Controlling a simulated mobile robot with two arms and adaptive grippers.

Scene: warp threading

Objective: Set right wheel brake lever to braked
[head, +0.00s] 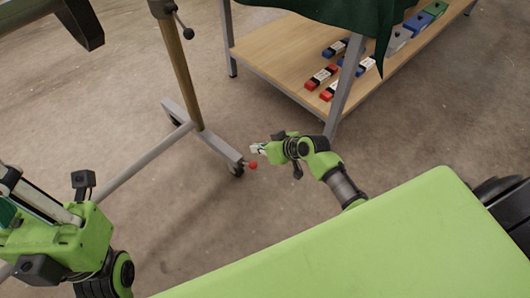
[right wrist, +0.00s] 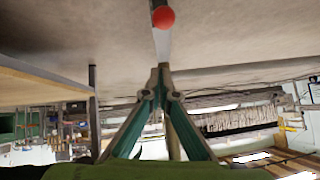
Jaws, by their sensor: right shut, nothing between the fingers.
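The right wheel brake lever has a red ball knob (head: 252,165) and sits by the right caster wheel (head: 236,170), at the end of the grey foot bar of a stand. My right gripper (head: 256,148) is just above and beside the knob, shut and empty. In the right wrist view the red knob (right wrist: 163,17) shows beyond the closed fingertips (right wrist: 164,72), with a pale strip behind it. I see a gap between fingers and knob there. My left gripper (head: 40,200) is partly in view at the left edge; its fingertips are not clear.
The stand's wooden post (head: 180,75) rises left of my right gripper, and a long grey bar (head: 135,165) runs to the lower left. A wooden shelf table (head: 275,55) with several coloured blocks stands behind, its metal leg (head: 345,85) near my right arm. Concrete floor between is clear.

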